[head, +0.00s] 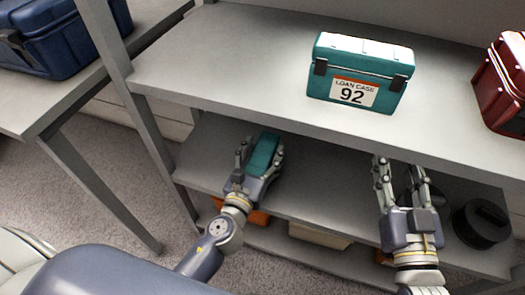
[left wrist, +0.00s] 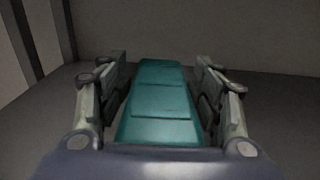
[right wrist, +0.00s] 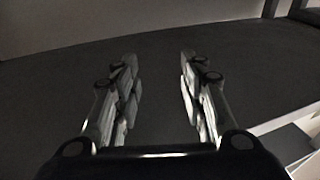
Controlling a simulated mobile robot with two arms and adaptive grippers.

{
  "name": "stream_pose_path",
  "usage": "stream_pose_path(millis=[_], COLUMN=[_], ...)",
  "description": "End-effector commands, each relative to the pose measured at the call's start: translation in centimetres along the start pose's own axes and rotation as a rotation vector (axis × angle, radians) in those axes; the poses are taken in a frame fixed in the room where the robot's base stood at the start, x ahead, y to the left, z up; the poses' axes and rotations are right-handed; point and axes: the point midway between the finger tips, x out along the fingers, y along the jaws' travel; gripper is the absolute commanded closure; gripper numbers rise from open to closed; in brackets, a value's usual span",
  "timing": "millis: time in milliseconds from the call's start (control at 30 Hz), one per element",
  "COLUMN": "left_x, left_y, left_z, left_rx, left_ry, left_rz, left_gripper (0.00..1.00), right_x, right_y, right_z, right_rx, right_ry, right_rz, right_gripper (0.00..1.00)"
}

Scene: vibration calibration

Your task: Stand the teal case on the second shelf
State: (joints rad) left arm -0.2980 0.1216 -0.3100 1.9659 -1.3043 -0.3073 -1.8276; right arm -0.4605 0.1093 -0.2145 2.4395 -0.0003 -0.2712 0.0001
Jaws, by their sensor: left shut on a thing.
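A slim teal case (head: 264,150) is between the fingers of my left gripper (head: 260,157), over the second shelf (head: 325,190). In the left wrist view the teal case (left wrist: 162,98) points away from me, with the fingers (left wrist: 160,82) along both sides. Its underside is hidden, so I cannot tell if it touches the shelf.
A red case (head: 507,85) stands at the right of the top shelf (head: 215,60). A blue case (head: 60,40) sits on the left table. A dark round object (head: 482,222) is right of my right gripper. Orange and pale items (head: 318,235) are below.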

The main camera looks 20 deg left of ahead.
Motion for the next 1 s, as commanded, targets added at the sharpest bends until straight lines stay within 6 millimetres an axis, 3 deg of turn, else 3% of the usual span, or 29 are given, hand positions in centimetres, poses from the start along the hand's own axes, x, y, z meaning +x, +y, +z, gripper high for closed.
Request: stream_pose_path(millis=[1000], left_x=[0.0], left_y=[0.0], left_z=[-0.3], left_rx=[0.0], left_ry=[-0.003], left_rz=[0.0], left_gripper=[0.84], right_x=[0.1], right_y=[-0.2], right_z=[-1.9], right_rx=[0.002], right_ry=[0.103], right_rz=[-0.005], right_gripper=[0.62])
